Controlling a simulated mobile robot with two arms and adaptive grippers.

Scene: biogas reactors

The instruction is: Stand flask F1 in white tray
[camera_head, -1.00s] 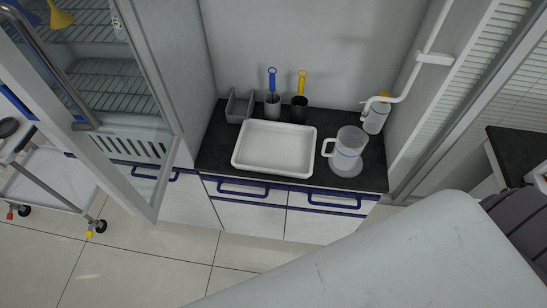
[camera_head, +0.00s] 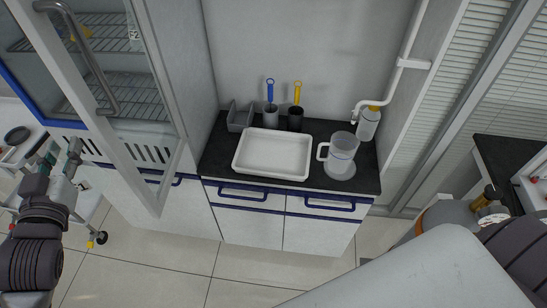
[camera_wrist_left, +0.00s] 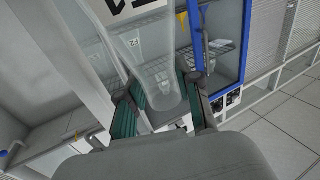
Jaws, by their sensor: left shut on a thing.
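The white tray (camera_head: 272,174) lies on the black counter top, and no flask stands in it. My left gripper (camera_head: 66,156) is at the left edge of the head view, beyond the open glass door and well away from the tray. In the left wrist view my left gripper (camera_wrist_left: 166,108) is shut on a clear flask (camera_wrist_left: 150,65), with a pad on each side. A white label with dark print shows on it; I cannot read which flask it is. The flask cannot be made out in the head view. My right gripper is not in view.
A clear jug (camera_head: 341,152) stands right of the tray, with a wash bottle (camera_head: 368,123) behind it. A grey bin (camera_head: 240,116) and two brush holders stand behind the tray. The open glass cabinet door (camera_head: 140,130) stands between my left gripper and the counter.

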